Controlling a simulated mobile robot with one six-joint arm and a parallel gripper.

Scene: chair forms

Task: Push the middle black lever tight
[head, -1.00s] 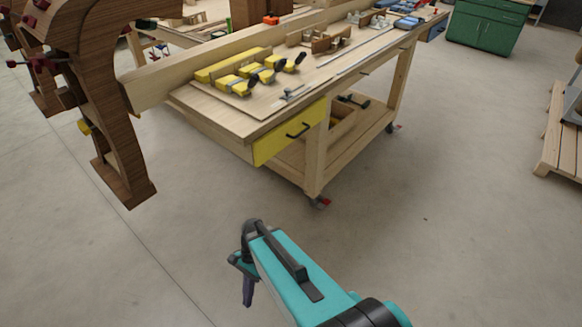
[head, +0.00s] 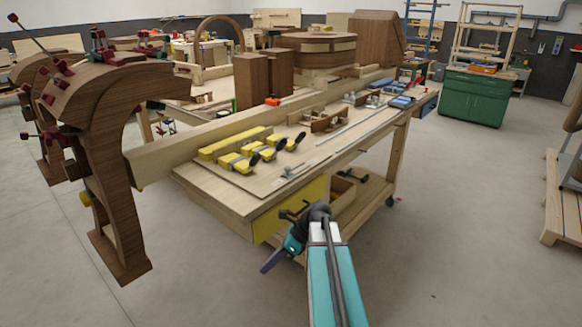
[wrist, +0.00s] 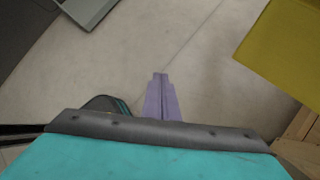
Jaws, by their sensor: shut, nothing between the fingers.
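Several yellow clamp blocks with black levers stand in a row on the workbench board. The middle black lever (head: 280,145) sticks out at the right end of the middle yellow clamp (head: 261,154), between the near lever (head: 254,160) and the far lever (head: 299,138). I cannot tell how tight it is. My gripper (head: 270,264) has purple fingers and hangs low in front of the bench's yellow drawer, below and apart from the levers. The closed fingers also show in the wrist view (wrist: 160,78), over bare floor. No lever shows in the wrist view.
The yellow drawer front (head: 290,207) with its dark handle is close to my wrist; a yellow panel (wrist: 285,50) fills the wrist view's upper right. Curved wooden forms (head: 112,170) stand at the left. A long wooden beam (head: 190,141) runs behind the clamps.

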